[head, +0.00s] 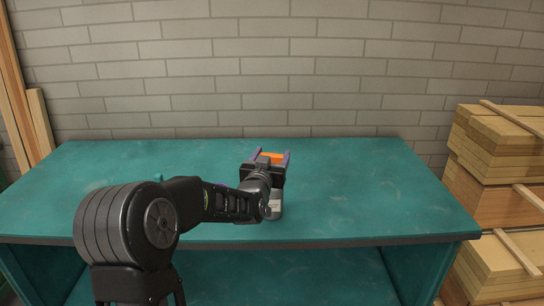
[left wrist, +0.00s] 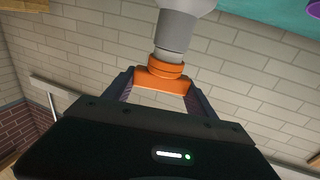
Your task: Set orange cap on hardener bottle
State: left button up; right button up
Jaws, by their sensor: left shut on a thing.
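My left gripper (head: 270,157) is over the middle of the teal bench, shut on the orange cap (head: 271,158). In the left wrist view, my left gripper (left wrist: 161,84) has a finger on each side of the orange cap (left wrist: 166,71). The grey neck of the hardener bottle (left wrist: 177,30) lines up with the cap and appears to meet it; I cannot tell whether the cap is seated. In the head view, the pale lower part of the bottle (head: 275,208) shows below my gripper, the rest hidden. My right gripper is not in view.
The teal bench top (head: 360,190) is clear to the right and behind. A small teal object (head: 158,177) shows behind my left arm. A purple thing (left wrist: 314,6) shows at the wrist view's corner. Stacked wooden boards (head: 500,150) stand right of the bench; a brick wall is behind.

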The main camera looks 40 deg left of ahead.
pick_arm(q)
jog(key=shift+f, duration=0.1)
jog(key=shift+f+b, duration=0.1)
jog(key=shift+b, duration=0.35)
jog(key=o, duration=1.4)
jog(key=shift+o, duration=0.3)
jog(key=shift+o, duration=0.8)
jog(key=shift+s, duration=0.15)
jog(key=b+v, duration=0.2)
jog(key=v, duration=0.7)
jog(key=shift+s+d, duration=0.25)
jog(key=shift+s, duration=0.05)
